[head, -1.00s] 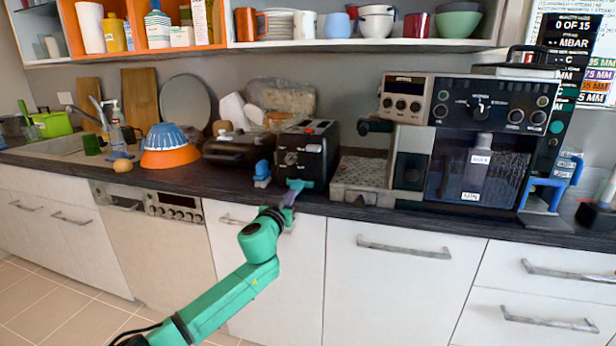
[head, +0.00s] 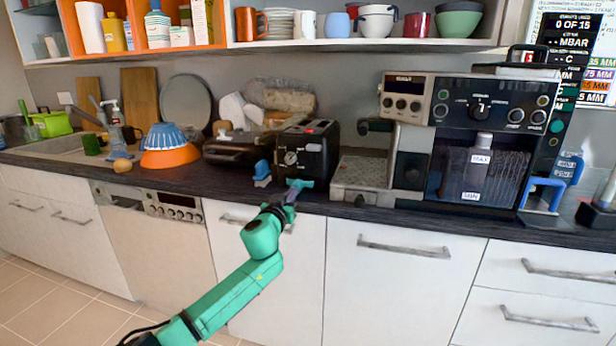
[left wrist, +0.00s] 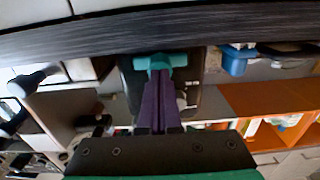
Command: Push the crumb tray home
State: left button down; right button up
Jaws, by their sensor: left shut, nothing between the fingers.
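The black toaster (head: 306,152) stands on the dark counter near its front edge. The teal front of the crumb tray (head: 299,183) shows low on the toaster's front side. My left gripper (head: 290,195) is just in front of the tray, its purple fingers pointing at it. In the left wrist view, the shut fingers (left wrist: 158,80) hold nothing and their tips meet or overlap the teal tray front (left wrist: 160,62). I cannot tell whether they touch, nor how far the tray sticks out. My right gripper is not in view.
A blue object (head: 262,173) stands just left of the toaster. A coffee machine (head: 470,140) with a drip tray is to the right. A dark appliance (head: 236,148) and an orange bowl (head: 170,157) are further left. The counter edge (left wrist: 60,38) runs close by the gripper.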

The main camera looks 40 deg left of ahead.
pick_arm(q)
jog(key=shift+w+a, duration=0.25)
jog(key=shift+w, duration=0.25)
dwell(0.8)
jog(key=p+v, duration=0.1)
jog(key=v, duration=0.6)
jog(key=shift+f, duration=0.1)
dwell(0.5)
